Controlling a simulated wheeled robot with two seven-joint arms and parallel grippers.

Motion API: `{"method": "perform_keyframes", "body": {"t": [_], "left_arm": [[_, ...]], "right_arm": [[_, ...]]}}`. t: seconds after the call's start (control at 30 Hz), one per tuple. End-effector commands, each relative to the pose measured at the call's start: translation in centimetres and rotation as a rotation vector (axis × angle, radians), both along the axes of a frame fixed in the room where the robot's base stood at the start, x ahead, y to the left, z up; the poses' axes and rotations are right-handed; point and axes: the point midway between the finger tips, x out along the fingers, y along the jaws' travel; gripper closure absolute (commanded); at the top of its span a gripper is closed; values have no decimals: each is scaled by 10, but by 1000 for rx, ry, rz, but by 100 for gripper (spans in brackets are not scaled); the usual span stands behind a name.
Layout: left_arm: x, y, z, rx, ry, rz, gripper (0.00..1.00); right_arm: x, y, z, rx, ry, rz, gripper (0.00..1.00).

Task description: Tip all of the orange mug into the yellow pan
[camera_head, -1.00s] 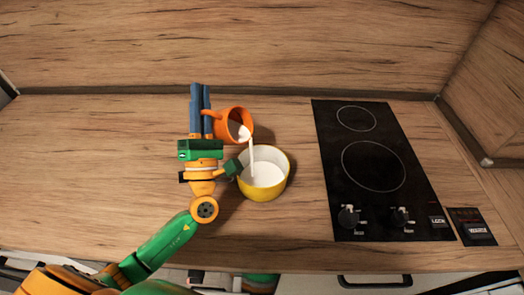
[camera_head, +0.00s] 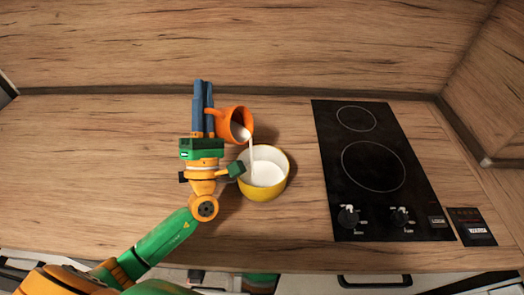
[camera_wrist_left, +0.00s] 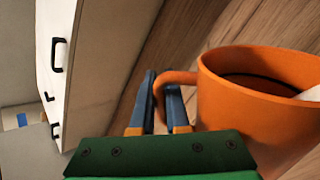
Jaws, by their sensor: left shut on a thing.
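The orange mug (camera_head: 232,123) is tilted to the right above the back left of the yellow pan (camera_head: 287,175). A thin white stream runs from its lip into the pan, where white liquid covers the bottom. My left gripper (camera_head: 203,88) is shut on the mug's handle and holds the mug up off the counter. In the left wrist view the blue fingers (camera_wrist_left: 163,100) close around the handle of the orange mug (camera_wrist_left: 240,112), and some white shows at the mug's right edge. My right gripper is not in view.
The wooden counter (camera_head: 90,165) is clear on the left. A black hob (camera_head: 375,200) with knobs lies to the right of the pan. A wooden splashback (camera_head: 260,45) stands behind.

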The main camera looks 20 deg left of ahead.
Motion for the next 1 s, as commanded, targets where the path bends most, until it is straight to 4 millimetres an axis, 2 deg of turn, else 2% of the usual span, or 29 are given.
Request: {"method": "perform_keyframes", "body": {"t": [1.0], "left_arm": [[-2, -14, 10, 109, -33, 8, 100]], "right_arm": [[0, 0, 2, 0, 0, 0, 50]]}}
